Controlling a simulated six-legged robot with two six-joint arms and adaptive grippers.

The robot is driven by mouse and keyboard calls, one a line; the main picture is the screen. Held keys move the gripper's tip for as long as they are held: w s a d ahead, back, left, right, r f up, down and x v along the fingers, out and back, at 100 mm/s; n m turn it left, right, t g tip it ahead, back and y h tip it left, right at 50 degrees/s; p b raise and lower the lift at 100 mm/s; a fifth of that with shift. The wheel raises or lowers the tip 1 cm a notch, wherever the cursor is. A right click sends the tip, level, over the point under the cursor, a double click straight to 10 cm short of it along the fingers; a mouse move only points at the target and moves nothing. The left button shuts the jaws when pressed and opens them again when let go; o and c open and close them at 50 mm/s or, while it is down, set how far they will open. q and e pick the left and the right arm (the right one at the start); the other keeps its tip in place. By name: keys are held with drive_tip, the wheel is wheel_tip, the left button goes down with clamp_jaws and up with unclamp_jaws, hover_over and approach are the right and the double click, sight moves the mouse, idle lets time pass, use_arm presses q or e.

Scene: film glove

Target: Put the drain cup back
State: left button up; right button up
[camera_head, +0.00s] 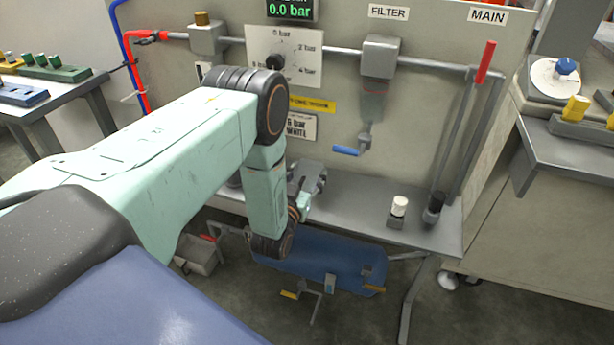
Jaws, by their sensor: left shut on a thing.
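My left arm comes in from the left and bends down at the panel's shelf. My left gripper (311,178) is grey and just above the shelf, left of the filter. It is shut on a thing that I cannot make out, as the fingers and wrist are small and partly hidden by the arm. I cannot tell whether this is the drain cup. The filter (380,58) hangs on the pipe under its FILTER label. Its lower part (372,100) ends in a drain valve with a blue handle (346,150). My right gripper is not in view.
The grey shelf (360,218) runs along the panel. A white-topped piece (399,206) and a black piece (433,209) stand at its right. A red lever (486,62) rises near the MAIN label.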

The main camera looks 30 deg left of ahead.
use_arm(q)
drive_tip(key=shift+f, duration=0.15)
drive_tip(key=o, duration=1.3)
drive_tip(key=shift+s+d, duration=0.1)
drive_tip(key=shift+s, duration=0.25)
drive_tip(key=p+v, duration=0.3)
drive_tip(key=v, duration=0.8)
drive_tip(key=shift+s, duration=0.15)
